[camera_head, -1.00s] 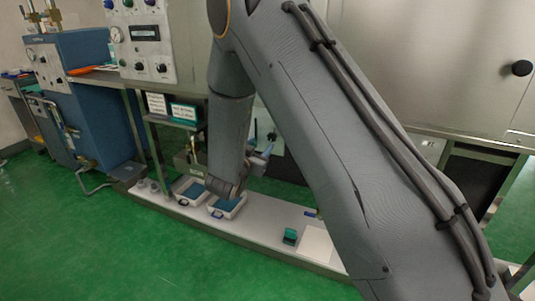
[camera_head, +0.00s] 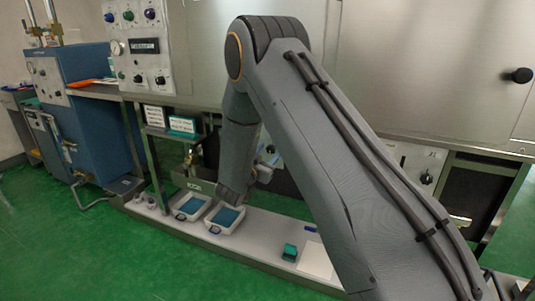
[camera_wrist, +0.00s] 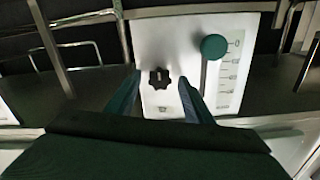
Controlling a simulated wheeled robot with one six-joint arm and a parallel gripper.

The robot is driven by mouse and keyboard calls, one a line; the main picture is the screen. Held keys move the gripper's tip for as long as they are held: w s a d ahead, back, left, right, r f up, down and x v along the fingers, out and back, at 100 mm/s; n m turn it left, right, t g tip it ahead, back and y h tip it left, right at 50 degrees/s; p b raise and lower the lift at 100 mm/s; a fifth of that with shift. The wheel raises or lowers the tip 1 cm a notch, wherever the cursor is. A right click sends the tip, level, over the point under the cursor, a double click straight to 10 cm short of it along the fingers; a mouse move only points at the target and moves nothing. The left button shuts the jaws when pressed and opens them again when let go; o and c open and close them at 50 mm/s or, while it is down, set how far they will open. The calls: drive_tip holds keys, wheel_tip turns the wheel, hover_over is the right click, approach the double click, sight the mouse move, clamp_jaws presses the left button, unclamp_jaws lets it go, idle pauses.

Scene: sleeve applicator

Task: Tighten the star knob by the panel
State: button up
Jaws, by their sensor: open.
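The star knob (camera_wrist: 159,78) is black and lobed, on a white panel (camera_wrist: 178,40) in the wrist view. My gripper (camera_wrist: 160,82) is open, its two dark green fingers pointing toward the panel. The knob shows between the fingertips and looks untouched, with nothing held. How far the tips are from the panel I cannot tell. In the head view my arm hides most of the panel, and the gripper is mostly hidden behind my forearm.
A round green knob (camera_wrist: 213,46) on a slider with a scale sits right of the star knob. Metal rails (camera_wrist: 68,45) stand at left. In the head view, two trays with blue contents (camera_head: 225,217) and a green block (camera_head: 290,252) lie on the low shelf (camera_head: 262,232).

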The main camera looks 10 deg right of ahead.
drive_tip(key=c, duration=1)
drive_tip(key=shift+c, duration=0.2)
